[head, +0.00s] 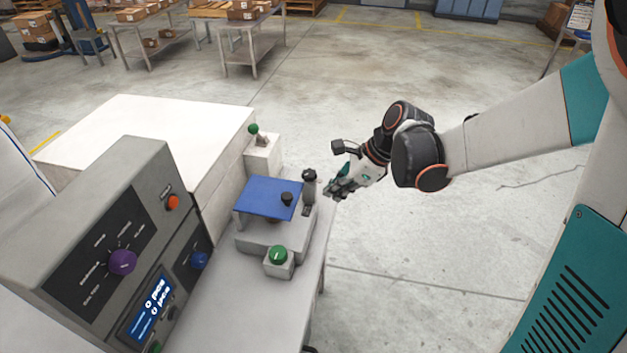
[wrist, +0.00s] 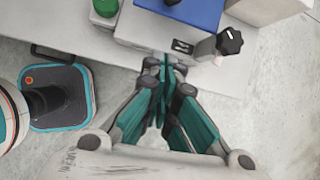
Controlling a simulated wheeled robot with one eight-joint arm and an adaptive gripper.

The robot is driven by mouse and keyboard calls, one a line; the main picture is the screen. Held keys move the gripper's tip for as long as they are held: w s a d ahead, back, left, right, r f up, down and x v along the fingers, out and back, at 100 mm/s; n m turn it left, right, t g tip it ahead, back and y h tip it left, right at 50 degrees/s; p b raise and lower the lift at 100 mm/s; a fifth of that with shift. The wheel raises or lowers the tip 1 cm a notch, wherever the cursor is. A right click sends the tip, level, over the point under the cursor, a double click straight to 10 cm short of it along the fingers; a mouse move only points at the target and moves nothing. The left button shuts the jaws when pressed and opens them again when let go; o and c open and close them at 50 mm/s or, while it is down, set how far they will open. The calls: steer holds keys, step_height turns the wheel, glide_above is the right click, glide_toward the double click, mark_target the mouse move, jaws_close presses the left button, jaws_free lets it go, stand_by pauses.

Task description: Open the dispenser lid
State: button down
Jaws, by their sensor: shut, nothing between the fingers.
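The dispenser's blue lid (head: 267,197) lies flat and looks closed on the pale grey dispenser body (head: 262,238). A small black knob (head: 287,199) stands on the lid near its right edge. The lid's edge also shows at the top of the wrist view (wrist: 200,12). My gripper (head: 331,191) is shut and empty, just right of the dispenser and apart from the lid. In the wrist view its fingertips (wrist: 166,72) meet near the bench edge, below the dispenser body.
A green button (head: 278,255) is in front of the dispenser. A green-tipped switch (head: 254,130) stands behind it. A control box (head: 105,245) fills the left. Floor right of the bench is clear.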

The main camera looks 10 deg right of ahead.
steer(key=b+x, duration=0.3)
steer(key=x, duration=0.7)
steer(key=a+r, duration=0.2)
steer(key=r, duration=0.1)
steer(key=shift+w+a+r, duration=0.15)
steer(key=shift+a+r, duration=0.1)
steer(key=shift+a, duration=0.1)
